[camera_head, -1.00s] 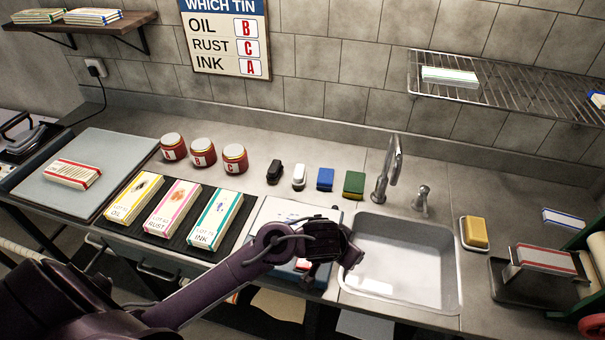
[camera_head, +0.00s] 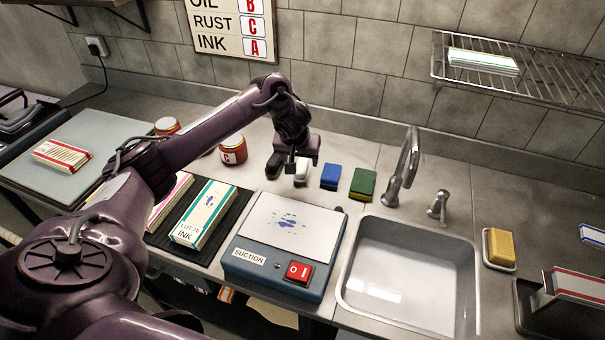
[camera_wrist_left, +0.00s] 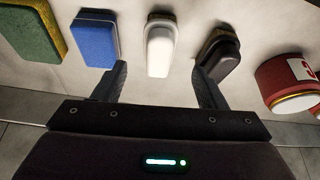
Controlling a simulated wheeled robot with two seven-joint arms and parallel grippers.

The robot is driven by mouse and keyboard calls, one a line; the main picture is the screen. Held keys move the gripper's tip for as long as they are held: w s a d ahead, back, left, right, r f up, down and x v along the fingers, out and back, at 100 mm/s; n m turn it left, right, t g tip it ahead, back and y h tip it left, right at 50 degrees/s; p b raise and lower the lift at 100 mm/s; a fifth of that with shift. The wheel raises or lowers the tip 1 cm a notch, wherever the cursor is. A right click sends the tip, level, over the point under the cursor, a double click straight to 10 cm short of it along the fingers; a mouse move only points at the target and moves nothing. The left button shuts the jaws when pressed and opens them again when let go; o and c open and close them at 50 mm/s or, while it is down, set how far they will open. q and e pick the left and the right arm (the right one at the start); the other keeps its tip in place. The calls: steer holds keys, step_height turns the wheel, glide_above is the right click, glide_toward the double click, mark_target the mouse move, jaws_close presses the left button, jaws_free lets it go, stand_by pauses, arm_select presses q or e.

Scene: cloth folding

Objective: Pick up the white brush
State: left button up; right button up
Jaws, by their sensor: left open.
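The white brush (camera_head: 302,172) stands on the counter in a row, between a black brush (camera_head: 276,163) and a blue sponge (camera_head: 330,176). My left gripper (camera_head: 294,163) is over the row in the head view and partly covers the white and black brushes. In the left wrist view the white brush (camera_wrist_left: 160,48) shows between the two open fingers (camera_wrist_left: 162,85), beyond their tips. The black brush (camera_wrist_left: 218,52) is close by the right finger there. The gripper holds nothing. My right gripper is not in view.
A green sponge (camera_head: 363,184) stands right of the blue one, then the tap (camera_head: 405,165) and sink (camera_head: 410,275). Red jars (camera_head: 232,150) stand to the left. A suction box (camera_head: 285,245) with a stained cloth is in front. A wire rack (camera_head: 530,75) hangs above right.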

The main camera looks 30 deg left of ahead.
mark_target(301, 166)
arm_select(q)
steer(key=x, duration=0.5)
steer(key=shift+s+d+p, duration=0.1)
steer(key=shift+s+p, duration=0.1)
steer(key=shift+p, duration=0.1)
steer(key=shift+w+f, duration=0.3)
steer(key=shift+f, duration=0.3)
steer(key=c, duration=1.1)
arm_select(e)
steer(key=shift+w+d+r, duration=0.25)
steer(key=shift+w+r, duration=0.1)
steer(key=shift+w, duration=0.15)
